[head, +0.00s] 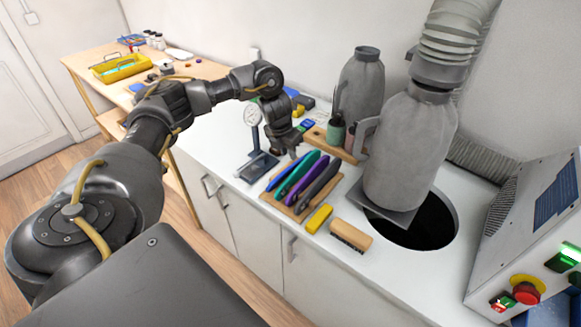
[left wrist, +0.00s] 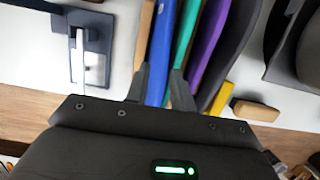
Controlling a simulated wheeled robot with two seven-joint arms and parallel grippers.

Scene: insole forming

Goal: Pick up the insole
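The right finger overlaps the teal insole (left wrist: 186,32) in the picture. I cannot tell how high the fingers are. My right gripper is not in view.
A dial gauge stand (head: 254,130) is left of the board. A yellow block (head: 319,218) and a brush (head: 350,236) lie to its right. Large grey forms (head: 405,150) stand behind, near a dark round opening (head: 432,228). A control box (head: 530,235) is far right.

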